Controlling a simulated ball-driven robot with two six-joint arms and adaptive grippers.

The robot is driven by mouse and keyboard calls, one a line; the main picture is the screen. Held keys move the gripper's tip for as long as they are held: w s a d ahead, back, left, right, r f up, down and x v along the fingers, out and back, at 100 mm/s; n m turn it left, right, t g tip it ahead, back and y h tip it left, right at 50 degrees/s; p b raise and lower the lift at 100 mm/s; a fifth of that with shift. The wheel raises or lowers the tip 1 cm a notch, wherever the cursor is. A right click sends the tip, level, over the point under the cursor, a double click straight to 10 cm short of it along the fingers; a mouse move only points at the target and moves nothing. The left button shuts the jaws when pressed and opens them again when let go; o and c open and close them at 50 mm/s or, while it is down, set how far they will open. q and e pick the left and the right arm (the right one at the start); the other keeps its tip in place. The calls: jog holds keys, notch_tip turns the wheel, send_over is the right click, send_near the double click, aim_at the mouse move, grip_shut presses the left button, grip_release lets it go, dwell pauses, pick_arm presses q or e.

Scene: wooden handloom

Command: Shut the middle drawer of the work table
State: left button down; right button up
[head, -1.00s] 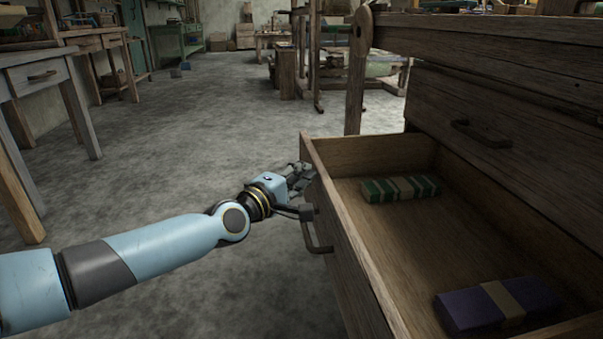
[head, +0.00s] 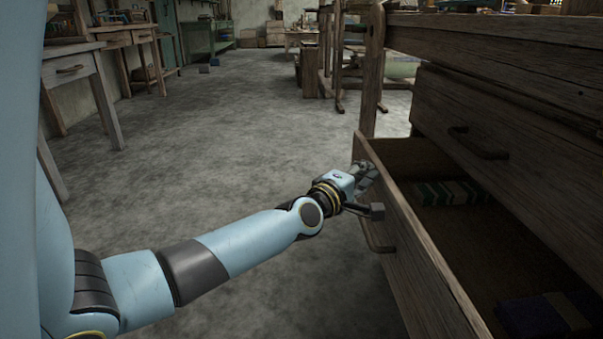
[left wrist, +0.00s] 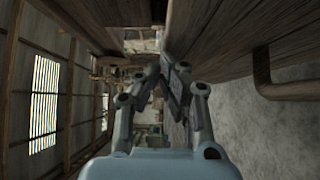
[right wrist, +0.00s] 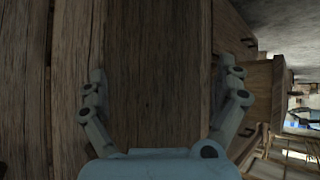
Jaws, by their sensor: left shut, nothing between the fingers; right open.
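The open drawer (head: 412,250) sticks out of the wooden work table (head: 450,35), below a shut drawer (head: 480,120) with a dark handle. Its inside shows, holding a green-and-white bundle (head: 450,192) and a dark purple bundle (head: 545,314). My left gripper (head: 366,176) is shut and empty, at the far end of the drawer's front, beyond its handle (head: 378,238); the fingers look close against the wood. In the left wrist view the closed fingers (left wrist: 168,78) are beside the wooden front. My right gripper (right wrist: 163,82) is open and empty before wooden boards; it is outside the head view.
A side table (head: 85,75) with a drawer stands at the left. The grey floor (head: 230,140) between it and the work table is clear. A wooden table leg (head: 371,75) stands just behind the open drawer.

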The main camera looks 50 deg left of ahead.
pick_arm(q)
jog(key=w+d+b, duration=0.1)
jog(key=w+d, duration=0.9)
jog(key=w, duration=0.2)
jog(key=shift+w+d, duration=0.3)
jog(key=shift+d, duration=0.05)
jog(key=shift+r, duration=0.15)
